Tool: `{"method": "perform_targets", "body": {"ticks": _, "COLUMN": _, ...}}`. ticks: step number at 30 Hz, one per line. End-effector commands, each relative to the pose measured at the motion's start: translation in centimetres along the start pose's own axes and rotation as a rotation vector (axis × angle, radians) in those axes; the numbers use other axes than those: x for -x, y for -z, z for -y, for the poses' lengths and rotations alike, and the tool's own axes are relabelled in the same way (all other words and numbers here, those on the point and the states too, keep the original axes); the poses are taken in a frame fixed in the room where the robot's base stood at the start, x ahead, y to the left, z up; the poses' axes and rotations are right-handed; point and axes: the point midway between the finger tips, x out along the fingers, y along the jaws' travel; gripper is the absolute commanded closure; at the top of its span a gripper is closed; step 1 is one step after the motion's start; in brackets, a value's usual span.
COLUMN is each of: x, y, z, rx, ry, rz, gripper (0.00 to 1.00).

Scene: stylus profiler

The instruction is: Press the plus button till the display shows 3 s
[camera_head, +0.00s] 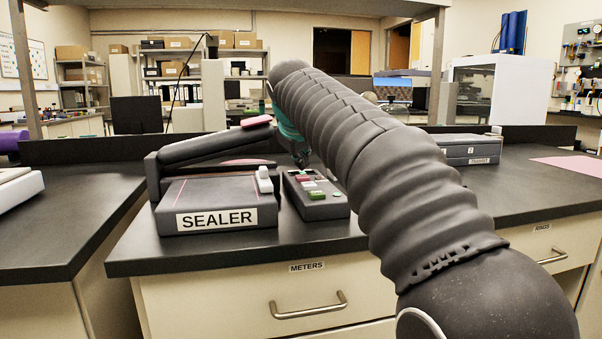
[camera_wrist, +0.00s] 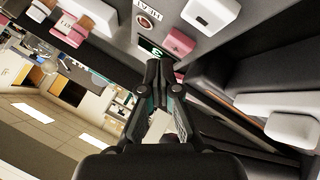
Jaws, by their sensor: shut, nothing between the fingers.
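The dark control box (camera_head: 318,208) stands right of the sealer in the head view, with small pink, white and green parts on top. In the wrist view its panel shows a small dark display (camera_wrist: 150,49) with a green character that looks like a 3, seen tilted. A pink button (camera_wrist: 179,42) and a white button (camera_wrist: 202,15) are close to the display; their marks are too small to read, so I cannot tell which is plus. My gripper (camera_wrist: 164,72) is shut and empty, its tips close to the display's edge. In the head view my gripper (camera_head: 301,160) is over the box's far end.
The sealer (camera_head: 190,192) with its raised arm stands directly left of the box. A grey instrument (camera_head: 470,150) is at the back right of the bench. The bench front is clear.

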Motion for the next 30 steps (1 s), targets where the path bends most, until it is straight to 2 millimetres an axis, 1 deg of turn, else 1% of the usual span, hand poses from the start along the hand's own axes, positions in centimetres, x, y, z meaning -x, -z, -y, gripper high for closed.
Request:
{"method": "perform_targets", "body": {"ticks": 7, "x": 0.1, "y": 0.0, "z": 0.0, "rx": 0.0, "ry": 0.0, "rz": 0.0, "gripper": 1.0}}
{"method": "perform_targets", "body": {"ticks": 17, "x": 2.0, "y": 1.5, "z": -1.5, "rx": 0.0, "ry": 0.0, "rz": 0.0, "gripper": 1.0}}
{"method": "perform_targets", "body": {"ticks": 19, "x": 2.1, "y": 1.6, "z": -1.6, "rx": -0.001, "ry": -0.001, "rz": -0.001, "gripper": 1.0}}
{"method": "perform_targets", "body": {"ticks": 26, "x": 3.3, "y": 2.4, "z": -2.4, "rx": -0.001, "ry": -0.001, "rz": -0.001, "gripper": 1.0}}
{"method": "perform_targets", "body": {"ticks": 30, "x": 3.4, "y": 2.5, "z": -2.5, "rx": 0.0, "ry": 0.0, "rz": 0.001, "gripper": 1.0}}
